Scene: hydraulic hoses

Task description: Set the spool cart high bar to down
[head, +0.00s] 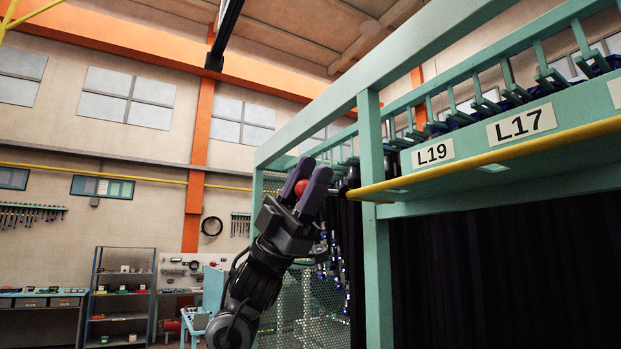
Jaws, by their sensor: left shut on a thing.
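The teal spool cart frame (376,240) fills the right half of the head view. A yellow bar (480,160) runs along its upper front edge, below the L19 and L17 labels. A red ball knob (301,187) shows beside the left end of this bar. My left gripper (306,186) reaches up from below, and its two purple-grey fingers are shut on the red knob. The fingers cover part of the knob and how it joins the cart. My right gripper is out of view.
A row of teal hooks with dark hoses (500,100) lines the cart top. Dark hoses (490,270) hang below the bar. A mesh side panel (300,305) stands behind my left arm. Shelves (121,296) and a workbench (40,296) stand far back left. Air left of the gripper is clear.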

